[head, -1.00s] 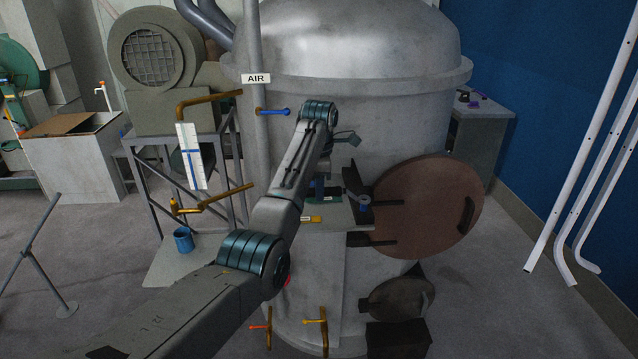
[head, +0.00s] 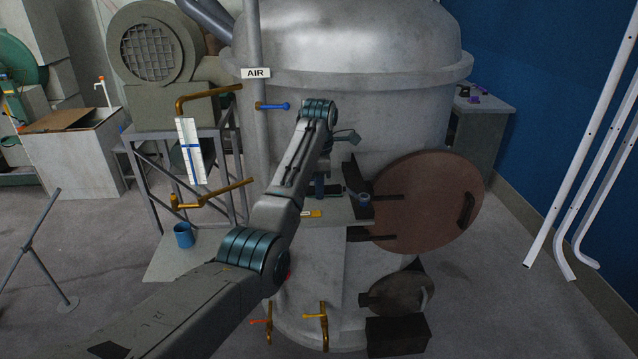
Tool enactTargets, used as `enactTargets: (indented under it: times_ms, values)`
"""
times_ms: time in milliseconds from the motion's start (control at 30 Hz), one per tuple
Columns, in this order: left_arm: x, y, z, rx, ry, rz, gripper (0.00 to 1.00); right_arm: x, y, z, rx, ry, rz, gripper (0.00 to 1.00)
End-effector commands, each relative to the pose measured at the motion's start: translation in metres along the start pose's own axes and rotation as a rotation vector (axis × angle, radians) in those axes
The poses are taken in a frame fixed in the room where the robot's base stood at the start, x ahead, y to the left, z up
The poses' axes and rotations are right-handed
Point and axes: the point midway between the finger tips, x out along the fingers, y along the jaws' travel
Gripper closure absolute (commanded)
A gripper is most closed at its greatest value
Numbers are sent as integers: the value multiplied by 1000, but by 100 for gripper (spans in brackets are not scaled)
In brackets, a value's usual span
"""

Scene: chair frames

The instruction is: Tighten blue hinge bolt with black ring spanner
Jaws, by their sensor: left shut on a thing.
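The blue hinge bolt (head: 364,198) sits upright in the dark hinge bracket at the left edge of a round brown door (head: 428,205). My left arm reaches in from the lower left and bends down in front of the grey vessel. Its gripper (head: 334,190) is low beside the hinge, just left of the bolt, and shut on a small dark thing, seemingly the black ring spanner. The arm and the small size hide the fingertips and most of the spanner. I cannot tell whether the spanner touches the bolt. My right gripper is out of view.
A ledge (head: 345,212) under the gripper holds a yellow tagged piece (head: 312,214). A blue valve handle (head: 272,106) and brass pipes (head: 215,195) stand left of my arm. A smaller hatch (head: 398,293) is below the door.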

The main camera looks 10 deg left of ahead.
Motion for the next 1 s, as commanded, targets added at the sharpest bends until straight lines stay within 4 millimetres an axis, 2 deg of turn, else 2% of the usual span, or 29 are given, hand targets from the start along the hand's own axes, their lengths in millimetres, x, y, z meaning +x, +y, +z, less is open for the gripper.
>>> enactTargets:
  times_ms: [300, 767, 833, 900, 1000]
  values:
    - [10, 0, 0, 0, 0, -1, 100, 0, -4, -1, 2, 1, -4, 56]
    - [11, 0, 0, 0, 0, 0, 100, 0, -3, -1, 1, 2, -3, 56]
    - [13, -7, 1, -45, 0, 0, 100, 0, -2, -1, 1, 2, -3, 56]
    - [12, -26, 4, -188, 1, 1, 100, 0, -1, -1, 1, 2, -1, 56]
    - [10, -28, 3, -234, 6, 1, 100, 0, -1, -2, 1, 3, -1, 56]
